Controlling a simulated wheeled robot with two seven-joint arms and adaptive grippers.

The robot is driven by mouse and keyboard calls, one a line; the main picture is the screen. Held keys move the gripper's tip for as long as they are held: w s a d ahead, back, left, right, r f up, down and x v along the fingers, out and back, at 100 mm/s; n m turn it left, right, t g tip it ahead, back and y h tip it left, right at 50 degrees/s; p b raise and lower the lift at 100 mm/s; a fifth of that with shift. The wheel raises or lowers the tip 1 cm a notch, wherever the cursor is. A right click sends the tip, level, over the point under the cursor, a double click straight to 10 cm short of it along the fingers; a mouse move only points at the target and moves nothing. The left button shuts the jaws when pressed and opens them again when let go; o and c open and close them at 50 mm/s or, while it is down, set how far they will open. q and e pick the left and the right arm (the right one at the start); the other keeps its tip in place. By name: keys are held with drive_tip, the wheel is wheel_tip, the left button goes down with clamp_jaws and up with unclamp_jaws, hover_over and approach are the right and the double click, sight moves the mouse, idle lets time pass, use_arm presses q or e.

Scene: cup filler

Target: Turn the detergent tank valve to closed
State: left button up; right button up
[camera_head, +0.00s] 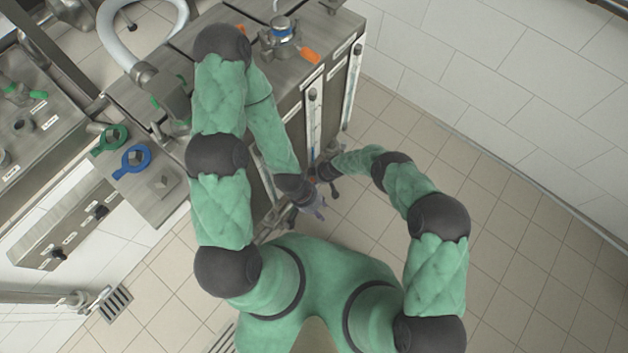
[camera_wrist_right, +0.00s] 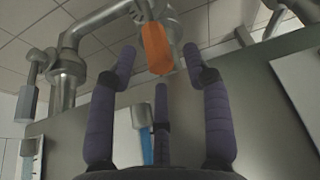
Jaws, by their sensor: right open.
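In the right wrist view an orange valve handle (camera_wrist_right: 157,48) hangs from a grey metal pipe (camera_wrist_right: 66,75). My right gripper (camera_wrist_right: 160,75) is open, with its purple fingers spread around and below the handle. Nothing shows held between them, and I cannot tell whether a finger touches the handle. In the head view my right gripper (camera_head: 326,178) is low by the front of the steel tank unit (camera_head: 288,110). My left gripper (camera_head: 316,208) is close by, its fingers too small to read. No label naming the detergent tank is readable.
Another orange handle (camera_head: 310,56) lies on top of the unit beside a blue-ringed fitting (camera_head: 282,30). Green (camera_head: 112,137) and blue (camera_head: 132,161) ring handles are at the left. A white hose (camera_head: 112,40) curves behind. The tiled floor at right (camera_head: 520,240) is clear.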

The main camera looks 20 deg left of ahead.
drive_tip(key=shift+x, duration=0.85)
clamp_jaws()
drive_tip(key=shift+w+d+f+m+g+y, duration=0.15)
drive_tip(key=shift+w+g+y, duration=0.1)
drive_tip(key=shift+w+g, duration=0.4)
drive_tip(key=shift+w+d+f+m+g+y, duration=0.1)
drive_tip(key=shift+w+d+g+y, duration=0.15)
drive_tip(key=shift+w+g, duration=0.4)
drive_tip(key=shift+w+d+f+m+g+y, duration=0.15)
drive_tip(key=shift+w+g+y, duration=0.2)
drive_tip(key=shift+w, duration=0.5)
drive_tip(key=shift+r, duration=0.1)
drive_tip(key=shift+w, duration=0.1)
unclamp_jaws()
drive_tip(key=shift+g, duration=0.25)
drive_tip(key=shift+d, duration=0.1)
